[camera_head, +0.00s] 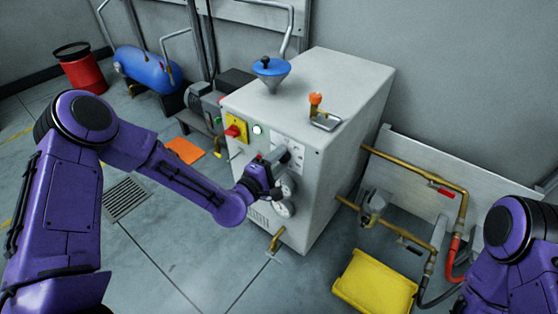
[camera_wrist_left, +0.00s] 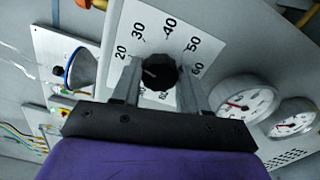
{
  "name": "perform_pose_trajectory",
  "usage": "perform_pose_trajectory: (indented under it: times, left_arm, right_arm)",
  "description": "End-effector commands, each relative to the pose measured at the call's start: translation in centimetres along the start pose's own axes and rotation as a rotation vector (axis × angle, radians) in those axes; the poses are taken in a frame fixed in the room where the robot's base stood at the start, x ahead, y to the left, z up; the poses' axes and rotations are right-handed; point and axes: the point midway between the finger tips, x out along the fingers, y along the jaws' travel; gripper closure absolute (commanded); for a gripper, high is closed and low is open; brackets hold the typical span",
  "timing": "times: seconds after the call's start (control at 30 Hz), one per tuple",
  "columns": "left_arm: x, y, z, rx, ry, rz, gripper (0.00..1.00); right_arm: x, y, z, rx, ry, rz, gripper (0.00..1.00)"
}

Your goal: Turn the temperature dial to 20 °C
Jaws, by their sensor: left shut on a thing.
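The temperature dial (camera_wrist_left: 160,73) is a black ridged knob on a white scale plate (camera_wrist_left: 165,28) marked 20, 30, 40, 50 and 60. A pale mark on the knob points toward the left, roughly to the 20 side; its exact reading cannot be told. My left gripper (camera_wrist_left: 158,84) is shut on the knob, one finger at each side of it. In the head view my left gripper (camera_head: 276,168) is at the front of the grey cabinet (camera_head: 315,100) and hides the dial. My right arm shows at lower right, but its gripper is out of view.
Two round gauges (camera_wrist_left: 243,106) (camera_wrist_left: 293,120) sit beside the scale plate. A yellow switch plate (camera_head: 236,127) with a red knob is on the cabinet front. Brass pipes (camera_head: 415,165) and a yellow crate (camera_head: 376,284) are at the right. The floor at left front is mostly clear.

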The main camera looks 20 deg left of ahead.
Motion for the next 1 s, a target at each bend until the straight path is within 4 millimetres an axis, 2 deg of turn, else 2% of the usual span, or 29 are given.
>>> perform_pose_trajectory:
  times: [0.4,1.0]
  left_arm:
    - [-0.08,-0.06,-0.06,-0.210,0.001,-0.003,0.87]
    - [-0.09,-0.07,-0.05,-0.250,0.002,-0.004,0.87]
  right_arm:
    - [0.03,0.00,0.01,0.000,0.000,0.000,0.57]
    - [0.04,0.00,0.02,0.000,0.000,0.000,0.57]
